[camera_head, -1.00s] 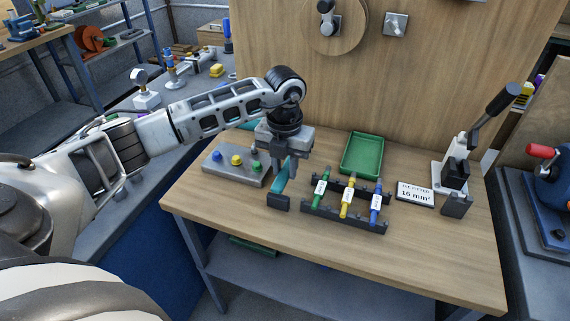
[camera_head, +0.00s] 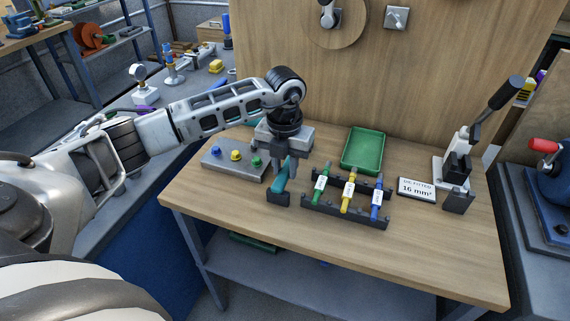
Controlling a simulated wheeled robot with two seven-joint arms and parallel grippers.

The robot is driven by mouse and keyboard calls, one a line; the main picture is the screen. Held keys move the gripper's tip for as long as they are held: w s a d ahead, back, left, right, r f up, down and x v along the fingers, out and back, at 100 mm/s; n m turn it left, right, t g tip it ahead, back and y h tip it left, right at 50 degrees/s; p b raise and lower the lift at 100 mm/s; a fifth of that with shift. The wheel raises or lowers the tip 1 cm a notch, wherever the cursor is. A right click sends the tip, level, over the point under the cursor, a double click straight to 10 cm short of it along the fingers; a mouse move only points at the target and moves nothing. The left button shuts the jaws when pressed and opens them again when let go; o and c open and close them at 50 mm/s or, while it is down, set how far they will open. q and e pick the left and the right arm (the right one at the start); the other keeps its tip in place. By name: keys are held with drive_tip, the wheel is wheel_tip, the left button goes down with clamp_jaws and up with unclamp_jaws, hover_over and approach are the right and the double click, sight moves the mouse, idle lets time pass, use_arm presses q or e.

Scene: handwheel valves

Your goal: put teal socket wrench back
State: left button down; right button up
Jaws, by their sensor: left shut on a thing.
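The teal socket wrench (camera_head: 279,181) is under my left gripper (camera_head: 283,172) at the left-middle of the wooden table. My left gripper points down and is shut on the wrench. The wrench's near end is at a small dark holder block (camera_head: 278,199); I cannot tell whether it rests fully in it. The gripper hides the middle of the wrench. My right gripper is not in view.
A dark rack (camera_head: 345,209) with green, yellow and blue-handled tools stands just right of the holder. A grey box with coloured buttons (camera_head: 228,160) is on the left. A green tray (camera_head: 362,150), a sign (camera_head: 416,190) and a lever press (camera_head: 455,165) stand further right.

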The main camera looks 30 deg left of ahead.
use_arm(q)
drive_tip(key=shift+f, duration=0.3)
drive_tip(key=c, duration=0.6)
unclamp_jaws()
drive_tip(key=shift+c, duration=0.2)
drive_tip(key=shift+r, duration=0.15)
drive_tip(key=shift+r+p, duration=0.8)
drive_tip(key=shift+r, duration=0.25)
drive_tip(key=shift+r+p, duration=0.75)
drive_tip(key=shift+r, duration=0.3)
drive_tip(key=shift+r+p, duration=0.6)
drive_tip(key=shift+r, duration=0.2)
